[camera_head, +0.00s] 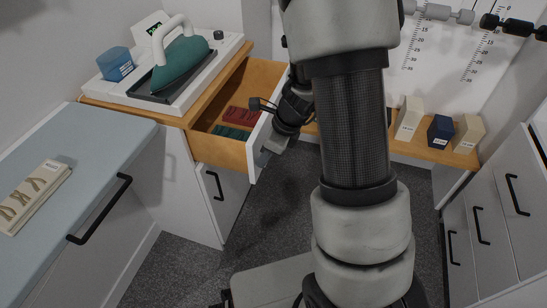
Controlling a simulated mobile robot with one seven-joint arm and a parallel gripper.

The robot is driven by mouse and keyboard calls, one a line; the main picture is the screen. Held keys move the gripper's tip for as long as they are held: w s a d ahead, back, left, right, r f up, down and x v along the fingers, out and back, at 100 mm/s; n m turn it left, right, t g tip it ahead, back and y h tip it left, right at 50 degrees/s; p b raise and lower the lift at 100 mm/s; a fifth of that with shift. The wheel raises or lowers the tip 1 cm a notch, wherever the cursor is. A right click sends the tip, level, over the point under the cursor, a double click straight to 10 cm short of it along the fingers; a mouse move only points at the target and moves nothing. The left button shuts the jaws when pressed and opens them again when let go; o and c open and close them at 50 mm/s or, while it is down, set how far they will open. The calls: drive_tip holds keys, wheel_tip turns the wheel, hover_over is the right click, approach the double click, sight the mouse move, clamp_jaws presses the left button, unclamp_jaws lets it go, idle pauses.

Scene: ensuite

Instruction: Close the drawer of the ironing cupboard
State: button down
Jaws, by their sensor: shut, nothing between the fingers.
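The drawer (183,145) of the ironing cupboard (203,190) is pulled out, with wooden sides and a white front. Red (240,115) and green (232,131) items lie inside it. My gripper (268,152) is shut and empty, at the outer face of the drawer front. My wrist covers part of that front, and I cannot tell whether the fingers touch it.
A green iron (181,62) and a blue box (115,63) stand on the cupboard top. A blue-grey counter (75,150) is at left. A shelf with boxes (440,132) and white drawers (490,215) are at right. Carpet (285,215) lies clear between.

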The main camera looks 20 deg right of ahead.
sight(199, 142)
drive_tip(key=w+a+p, duration=0.3)
drive_tip(key=a, duration=0.2)
drive_tip(key=w+a+p, duration=0.3)
drive_tip(key=w+a, duration=0.1)
drive_tip(key=a, duration=0.1)
drive_tip(key=w+a+p, duration=0.3)
drive_tip(key=a, duration=0.3)
drive_tip(key=shift+w+r, duration=0.1)
drive_tip(key=shift+w, duration=0.2)
drive_tip(key=shift+w+a, duration=0.2)
drive_tip(key=shift+a, duration=0.05)
